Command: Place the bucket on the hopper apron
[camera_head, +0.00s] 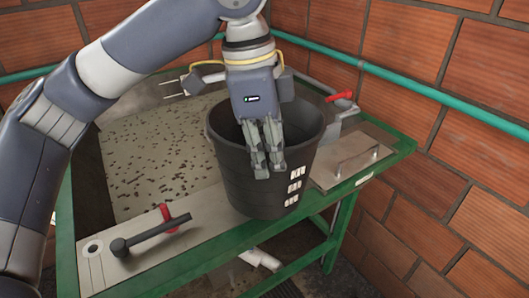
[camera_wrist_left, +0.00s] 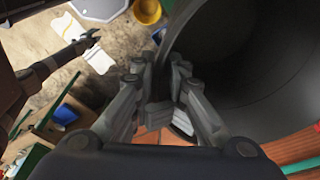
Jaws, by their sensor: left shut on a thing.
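The black bucket (camera_head: 235,180) stands nearly upright at the front of the hopper, over the flat metal apron (camera_head: 215,205). Whether its base touches the apron is hard to tell, as the bucket hides that spot. My left gripper (camera_head: 267,165) comes down from above and is shut on the bucket's near wall at the rim. In the left wrist view the gripper (camera_wrist_left: 165,100) pinches the wall, with the dark bucket inside (camera_wrist_left: 245,60) to the right. My right gripper is not in view.
A black-handled lever (camera_head: 150,237) with a red clip lies on the apron to the left. A metal plate with a handle (camera_head: 350,165) and a red lever (camera_head: 340,96) are to the right. The hopper basin (camera_head: 150,150) holds dark bits. Brick walls (camera_head: 440,150) stand close behind and right.

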